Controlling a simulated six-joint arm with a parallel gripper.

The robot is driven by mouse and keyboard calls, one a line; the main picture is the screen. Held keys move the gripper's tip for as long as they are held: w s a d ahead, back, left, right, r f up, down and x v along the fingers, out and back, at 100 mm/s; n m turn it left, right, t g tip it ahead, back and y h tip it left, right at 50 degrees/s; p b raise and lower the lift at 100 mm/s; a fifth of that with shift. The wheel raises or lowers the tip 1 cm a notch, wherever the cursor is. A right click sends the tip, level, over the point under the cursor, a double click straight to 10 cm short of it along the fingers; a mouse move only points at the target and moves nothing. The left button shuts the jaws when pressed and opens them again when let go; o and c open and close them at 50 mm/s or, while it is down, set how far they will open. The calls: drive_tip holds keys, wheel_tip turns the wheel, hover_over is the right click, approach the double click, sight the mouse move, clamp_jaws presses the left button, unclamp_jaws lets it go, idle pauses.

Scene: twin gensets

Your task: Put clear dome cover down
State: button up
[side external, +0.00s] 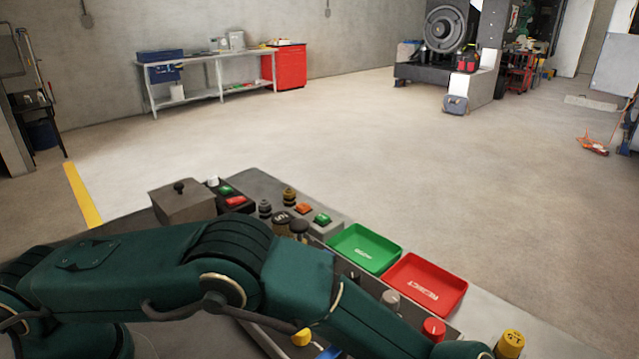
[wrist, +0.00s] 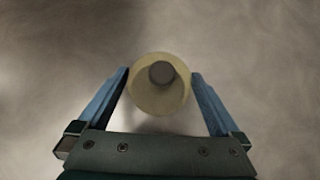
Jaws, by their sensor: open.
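In the wrist view, a pale yellowish, see-through round piece (wrist: 160,102) with a grey round part (wrist: 161,73) at its upper middle lies between the fingers of my gripper (wrist: 160,72). It looks like the clear dome cover, seen from above. My gripper is open, with one blue finger close on each side of the piece. I cannot tell whether either finger touches it. The surface beneath is blurred, so its height above it is unclear. In the side view my gripper is out of frame, and I cannot make out the dome there.
A green tray (side external: 363,246) and a red tray (side external: 428,284) marked REJECT sit on the bench. Near my arm stand a red knob (side external: 434,329), a grey knob (side external: 391,300) and a yellow-topped cylinder (side external: 510,343). A grey box (side external: 180,208) and several buttons are further left.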

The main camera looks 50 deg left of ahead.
drive_tip(key=shift+d+f, duration=0.1)
drive_tip(key=c, duration=1.3)
drive_tip(key=shift+o, duration=0.2)
